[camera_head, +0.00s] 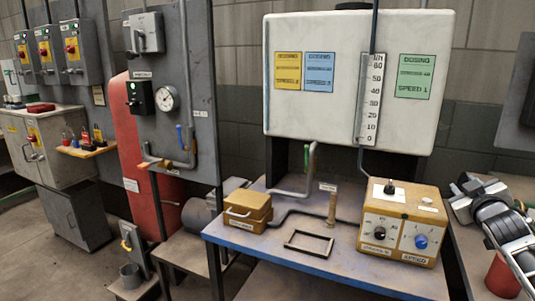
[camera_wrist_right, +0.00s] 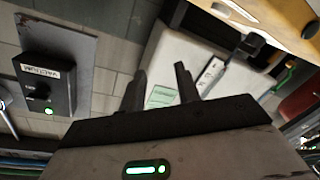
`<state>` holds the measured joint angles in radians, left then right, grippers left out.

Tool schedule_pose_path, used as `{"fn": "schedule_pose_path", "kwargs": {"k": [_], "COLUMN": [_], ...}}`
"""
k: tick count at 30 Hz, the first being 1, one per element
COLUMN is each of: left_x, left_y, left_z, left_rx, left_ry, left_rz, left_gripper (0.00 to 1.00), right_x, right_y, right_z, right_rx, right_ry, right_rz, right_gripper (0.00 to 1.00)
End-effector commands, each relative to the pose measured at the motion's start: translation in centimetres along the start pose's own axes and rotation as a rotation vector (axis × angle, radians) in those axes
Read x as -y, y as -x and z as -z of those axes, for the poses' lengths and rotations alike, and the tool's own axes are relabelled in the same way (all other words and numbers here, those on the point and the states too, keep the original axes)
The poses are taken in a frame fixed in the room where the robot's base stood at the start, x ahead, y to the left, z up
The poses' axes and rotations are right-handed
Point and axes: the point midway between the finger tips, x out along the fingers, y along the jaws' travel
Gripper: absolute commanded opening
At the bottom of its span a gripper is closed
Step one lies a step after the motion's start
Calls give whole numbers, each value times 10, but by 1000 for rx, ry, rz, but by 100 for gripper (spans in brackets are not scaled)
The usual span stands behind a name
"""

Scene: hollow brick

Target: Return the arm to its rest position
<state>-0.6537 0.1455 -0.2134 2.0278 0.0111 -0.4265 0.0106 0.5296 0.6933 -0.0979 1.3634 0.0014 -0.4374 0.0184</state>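My right arm enters the head view from the right edge. Its gripper (camera_head: 466,190) is beside the right end of the orange control box (camera_head: 400,225), apart from it as far as I can tell. In the right wrist view the two dark fingers (camera_wrist_right: 161,84) stand apart with nothing held between them. The white tank with the green dosing sign (camera_wrist_right: 162,96) shows behind them. My left arm and gripper are out of view.
The control box stands on a blue-edged table (camera_head: 300,262) with a black frame (camera_head: 308,243) and a small orange box (camera_head: 247,208). A red container (camera_head: 502,275) is below my right arm. The white tank (camera_head: 340,70) hangs behind. A dark switch box (camera_wrist_right: 45,85) shows in the right wrist view.

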Motion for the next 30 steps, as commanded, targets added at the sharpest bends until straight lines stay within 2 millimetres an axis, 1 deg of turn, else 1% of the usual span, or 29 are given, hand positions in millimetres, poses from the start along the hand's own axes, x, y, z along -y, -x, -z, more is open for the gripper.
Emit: {"fn": "schedule_pose_path", "kwargs": {"k": [1,5,7,8,9,11,12,14,15,17,18,20,21,23,24,27,30], "left_x": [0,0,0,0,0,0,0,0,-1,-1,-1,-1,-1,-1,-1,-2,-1], "left_y": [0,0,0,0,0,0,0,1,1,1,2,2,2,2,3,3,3], "left_z": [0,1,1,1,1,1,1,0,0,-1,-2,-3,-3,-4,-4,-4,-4], "left_rx": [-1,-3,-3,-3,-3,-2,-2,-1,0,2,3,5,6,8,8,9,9], "left_ry": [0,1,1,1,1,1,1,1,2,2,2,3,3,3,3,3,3], "left_rz": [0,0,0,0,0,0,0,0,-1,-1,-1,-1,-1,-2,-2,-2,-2], "left_gripper": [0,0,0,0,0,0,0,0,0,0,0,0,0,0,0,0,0], "right_x": [33,87,118,132,152,183,205,237,257,285,302,324,337,352,359,371,375], "right_y": [8,29,44,52,64,86,104,134,156,191,216,255,280,317,340,385,413], "right_z": [-12,-33,-46,-52,-61,-75,-84,-98,-106,-118,-124,-132,-136,-140,-142,-142,-141], "right_rx": [5,23,36,43,52,70,84,108,125,153,173,207,231,267,291,343,379], "right_ry": [-2,-8,-16,-20,-28,-43,-56,-81,-100,-133,-158,-199,-229,-273,-303,-366,-408], "right_rz": [53,139,189,212,246,300,339,398,437,492,527,578,608,645,666,702,719], "right_gripper": [32,32,32,32,32,32,32,32,32,32,32,32,32,32,32,32,32]}}
